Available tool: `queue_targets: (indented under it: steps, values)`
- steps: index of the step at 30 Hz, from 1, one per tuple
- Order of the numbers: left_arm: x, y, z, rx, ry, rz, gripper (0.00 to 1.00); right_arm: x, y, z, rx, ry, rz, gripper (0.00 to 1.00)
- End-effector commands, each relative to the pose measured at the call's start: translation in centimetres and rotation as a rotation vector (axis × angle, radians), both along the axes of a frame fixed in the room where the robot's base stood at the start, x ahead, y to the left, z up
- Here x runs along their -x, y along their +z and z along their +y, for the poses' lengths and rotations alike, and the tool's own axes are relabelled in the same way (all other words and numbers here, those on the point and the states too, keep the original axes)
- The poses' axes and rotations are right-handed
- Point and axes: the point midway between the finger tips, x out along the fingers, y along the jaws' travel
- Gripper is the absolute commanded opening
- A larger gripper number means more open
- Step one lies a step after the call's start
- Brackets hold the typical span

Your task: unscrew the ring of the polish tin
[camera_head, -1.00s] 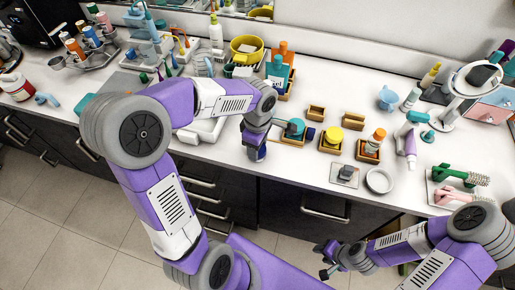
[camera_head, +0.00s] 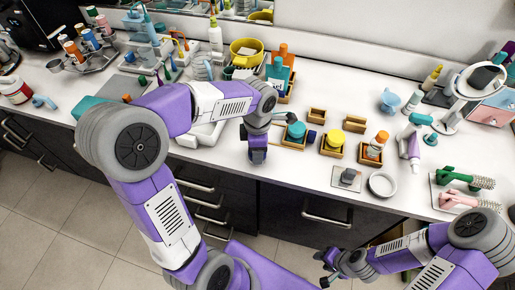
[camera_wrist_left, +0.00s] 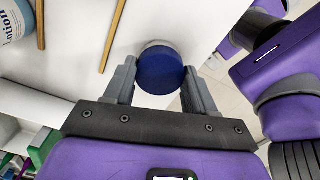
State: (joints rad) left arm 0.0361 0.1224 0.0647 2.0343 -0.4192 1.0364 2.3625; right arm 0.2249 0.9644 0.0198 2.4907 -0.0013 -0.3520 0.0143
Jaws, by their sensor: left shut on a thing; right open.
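My left gripper (camera_wrist_left: 158,88) is shut on a round dark-blue piece with a pale rim, the polish tin (camera_wrist_left: 160,70). It sits between the two grey fingers in the left wrist view. I cannot tell where its ring ends and its body begins. In the head view the left gripper (camera_head: 257,157) is at the front edge of the counter, and its fingers mostly hide the tin. My right gripper (camera_head: 327,268) is open and empty, low in front of the drawers and away from the tin.
A teal-lidded jar (camera_head: 295,130) and a yellow-lidded jar (camera_head: 335,138) sit in wooden trays right of the left gripper. A lotion bottle (camera_wrist_left: 12,22) shows in the left wrist view.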

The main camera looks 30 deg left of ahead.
Motion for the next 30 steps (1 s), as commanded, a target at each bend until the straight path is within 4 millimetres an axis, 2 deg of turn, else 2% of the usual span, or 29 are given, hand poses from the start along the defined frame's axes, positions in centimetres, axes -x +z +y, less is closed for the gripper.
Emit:
queue_targets:
  steps: [5,15,23,24,29,30]
  values:
    - [0.1,-0.2,0.0,0.000,0.028,0.004,0.19,0.0,-0.2,0.0,0.000,0.000,0.000,0.43]
    - [0.1,-0.2,0.0,-0.001,0.376,0.004,0.19,0.0,-1.0,0.0,0.000,0.000,0.000,0.43]
    - [0.1,-0.2,0.0,-0.001,0.399,0.005,0.19,0.0,-1.0,0.0,0.000,0.000,0.000,0.43]
    - [0.1,-0.2,0.0,-0.001,0.399,0.005,0.58,0.0,-1.0,0.0,0.000,0.000,0.000,0.43]
    - [0.1,-0.1,0.0,0.000,0.398,0.003,0.83,0.0,-1.0,0.0,0.000,0.000,0.000,0.43]
    - [0.0,-0.1,0.0,0.000,0.397,0.003,0.85,0.0,-1.0,0.0,0.000,0.000,0.000,0.43]
